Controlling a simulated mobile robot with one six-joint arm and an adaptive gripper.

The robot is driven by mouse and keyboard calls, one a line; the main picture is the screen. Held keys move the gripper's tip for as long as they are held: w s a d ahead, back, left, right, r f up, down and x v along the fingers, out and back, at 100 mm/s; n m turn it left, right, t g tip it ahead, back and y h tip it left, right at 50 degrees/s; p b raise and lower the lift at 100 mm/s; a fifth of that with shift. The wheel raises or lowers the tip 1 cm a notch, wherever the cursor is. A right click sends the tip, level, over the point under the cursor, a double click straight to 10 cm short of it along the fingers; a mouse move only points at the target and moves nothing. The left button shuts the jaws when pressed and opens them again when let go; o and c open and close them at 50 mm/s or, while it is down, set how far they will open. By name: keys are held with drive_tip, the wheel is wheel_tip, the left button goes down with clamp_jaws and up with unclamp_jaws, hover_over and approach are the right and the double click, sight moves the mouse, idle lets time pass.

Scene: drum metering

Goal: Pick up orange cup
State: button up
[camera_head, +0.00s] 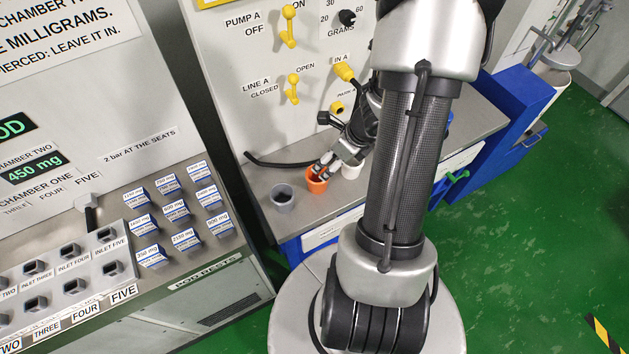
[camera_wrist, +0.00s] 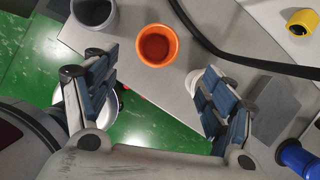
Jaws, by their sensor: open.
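The orange cup (camera_head: 316,181) stands upright on the grey counter below the pump panel. In the wrist view the orange cup (camera_wrist: 157,45) shows its open top, with a darker orange-red inside, just beyond and between my fingertips. My gripper (camera_head: 322,168) is at the cup in the head view, its fingers overlapping the cup's rim there. In the wrist view my gripper (camera_wrist: 157,82) is open, with a finger on each side and nothing between the pads. I cannot tell whether a finger touches the cup.
A grey cup (camera_head: 283,198) stands left of the orange one, and a white cup (camera_head: 351,170) stands close on its right. A black hose (camera_head: 280,163) runs along the counter behind. The panel has yellow levers (camera_head: 292,90).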

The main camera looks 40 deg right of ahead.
drive_tip(key=b+x, duration=0.6)
drive_tip(key=x, duration=0.6)
drive_tip(key=shift+a+f, duration=0.1)
drive_tip(key=shift+a, duration=0.1)
drive_tip(key=c, duration=1.1)
drive_tip(key=shift+c, duration=0.2)
wheel_tip(320, 180, up, 20)
drive_tip(key=p, duration=1.3)
